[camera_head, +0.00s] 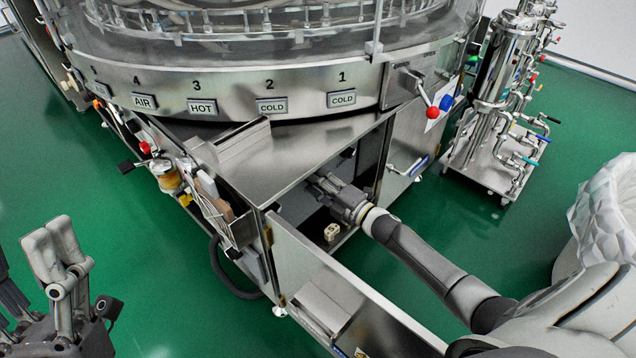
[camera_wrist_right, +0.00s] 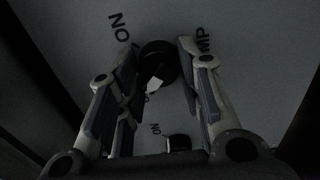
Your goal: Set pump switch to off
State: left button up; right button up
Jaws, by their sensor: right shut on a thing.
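The pump switch (camera_wrist_right: 158,58) is a black round knob on a grey panel in the dark right wrist view, with a small pale mark at its lower edge. Partly hidden letters "MP" and "ON" show beside it. My right gripper (camera_wrist_right: 150,68) has a finger on each side of the knob and is shut on it. In the head view my right gripper (camera_head: 322,184) reaches into the open cabinet under the washer; the switch is hidden there. My left gripper (camera_head: 40,275) is at the lower left, partly cut off, away from the machine.
An open cabinet door (camera_head: 335,285) stands in front of the opening, left of my right arm. A second black knob (camera_wrist_right: 178,142) sits lower on the panel. A steel filter trolley (camera_head: 495,110) stands at the right. Green floor is clear at left.

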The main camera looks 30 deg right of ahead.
jog(key=shift+s+a+f, duration=0.1)
dwell(0.4)
jog(key=o, duration=1)
jog(key=v, duration=1.2)
